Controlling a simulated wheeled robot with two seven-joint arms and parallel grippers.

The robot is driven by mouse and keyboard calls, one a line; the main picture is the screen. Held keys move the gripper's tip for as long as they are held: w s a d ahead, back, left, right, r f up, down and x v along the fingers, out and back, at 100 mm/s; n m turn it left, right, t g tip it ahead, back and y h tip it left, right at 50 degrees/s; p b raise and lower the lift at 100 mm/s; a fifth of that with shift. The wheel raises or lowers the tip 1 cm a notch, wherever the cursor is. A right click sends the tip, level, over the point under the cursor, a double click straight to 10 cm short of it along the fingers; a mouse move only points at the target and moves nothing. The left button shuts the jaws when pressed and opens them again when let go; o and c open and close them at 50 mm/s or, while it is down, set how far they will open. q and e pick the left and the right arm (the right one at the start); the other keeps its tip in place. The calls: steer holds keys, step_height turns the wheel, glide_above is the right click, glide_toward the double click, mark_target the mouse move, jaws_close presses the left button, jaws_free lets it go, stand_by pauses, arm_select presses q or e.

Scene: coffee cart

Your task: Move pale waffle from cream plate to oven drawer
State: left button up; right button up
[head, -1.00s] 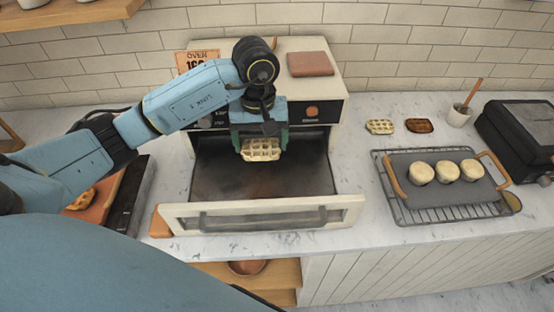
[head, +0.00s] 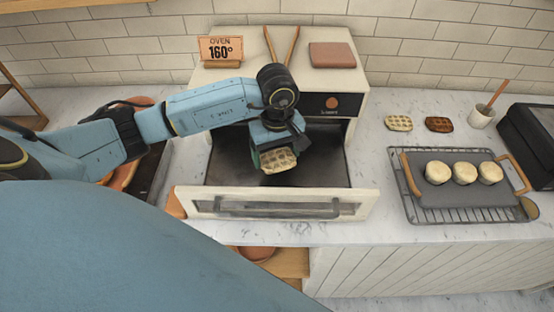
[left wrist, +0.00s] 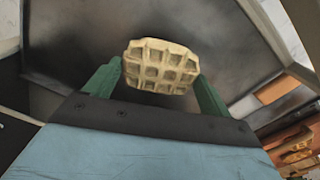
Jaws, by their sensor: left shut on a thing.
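The pale waffle (head: 279,160) is held in my left gripper (head: 277,154), above the open oven drawer (head: 225,171) in the head view. In the left wrist view the pale waffle (left wrist: 161,67) sits between the two green fingers of the left gripper (left wrist: 160,85), which are shut on it. The dark floor of the drawer (left wrist: 75,50) shows behind it, with a gap I cannot measure. The drawer is pulled out, its cream front and handle toward me. I cannot make out the cream plate. My right gripper is not in view.
A pale waffle (head: 398,123) and a brown one (head: 438,124) lie on the counter at right. A grey tray (head: 440,205) with three round pale items rests on a wire rack (head: 410,190). An oven sign (head: 220,50) stands on the oven top.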

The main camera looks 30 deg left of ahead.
mark_target(277, 156)
arm_select(q)
step_height(277, 156, down, 3)
steer(key=shift+f, duration=0.1)
steer(key=shift+f, duration=0.2)
steer(key=o, duration=0.9)
steer(key=shift+r, duration=0.1)
